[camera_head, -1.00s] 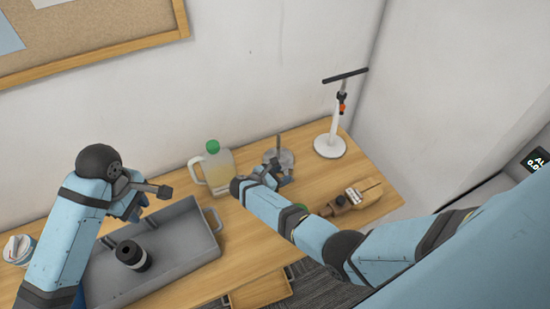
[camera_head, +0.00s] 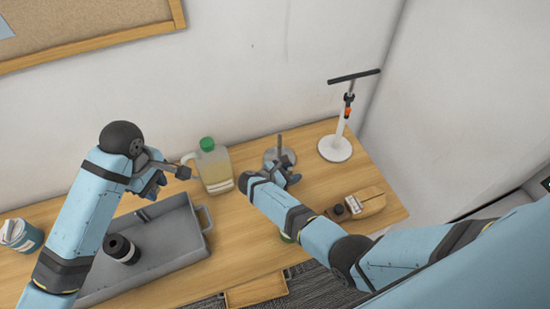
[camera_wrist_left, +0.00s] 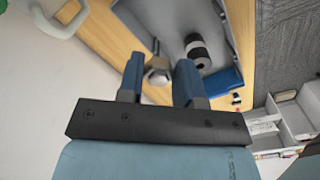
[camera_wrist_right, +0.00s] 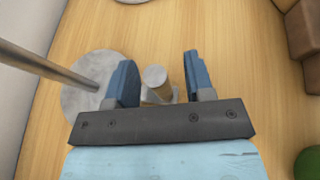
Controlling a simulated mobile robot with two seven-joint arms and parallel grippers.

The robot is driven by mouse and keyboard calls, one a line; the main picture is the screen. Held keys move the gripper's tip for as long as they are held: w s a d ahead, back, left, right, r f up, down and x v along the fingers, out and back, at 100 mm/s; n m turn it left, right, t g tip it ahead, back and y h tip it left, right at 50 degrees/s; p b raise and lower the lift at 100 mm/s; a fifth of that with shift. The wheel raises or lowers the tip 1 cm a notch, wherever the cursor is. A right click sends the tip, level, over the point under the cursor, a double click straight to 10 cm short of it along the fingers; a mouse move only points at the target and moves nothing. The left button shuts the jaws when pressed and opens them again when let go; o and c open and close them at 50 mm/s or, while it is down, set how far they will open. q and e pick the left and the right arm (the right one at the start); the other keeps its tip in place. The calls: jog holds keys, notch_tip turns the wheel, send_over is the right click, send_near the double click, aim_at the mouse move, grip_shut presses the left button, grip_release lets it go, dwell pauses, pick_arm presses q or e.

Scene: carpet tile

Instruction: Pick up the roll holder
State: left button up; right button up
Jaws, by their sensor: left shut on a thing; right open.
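A grey round base with a thin upright rod, which I take for the roll holder (camera_head: 279,158), stands on the table near the wall. In the right wrist view its rod (camera_wrist_right: 45,66) and disc lie left of my right gripper (camera_wrist_right: 158,75). That gripper is open, with a short metal cylinder (camera_wrist_right: 156,78) showing between its fingers; contact cannot be told. My left gripper (camera_wrist_left: 158,72) is shut on a small metal piece (camera_wrist_left: 158,68) with a rounded end, above the table by the grey tray. The head view mostly hides this piece.
The grey tray (camera_head: 186,236) holds a black roll (camera_head: 121,249). A green-capped jug (camera_head: 215,170) stands between the arms.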

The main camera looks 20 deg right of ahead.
pick_arm(q)
jog(key=shift+a, duration=0.15)
pick_arm(e)
jog(key=shift+a, duration=0.15)
jog(key=c, duration=0.3)
grip_shut()
jog(key=shift+r, duration=0.1)
pick_arm(q)
jog(key=shift+r, duration=0.1)
pick_arm(e)
jog(key=shift+r, duration=0.45)
notch_tip(320, 180, up, 19)
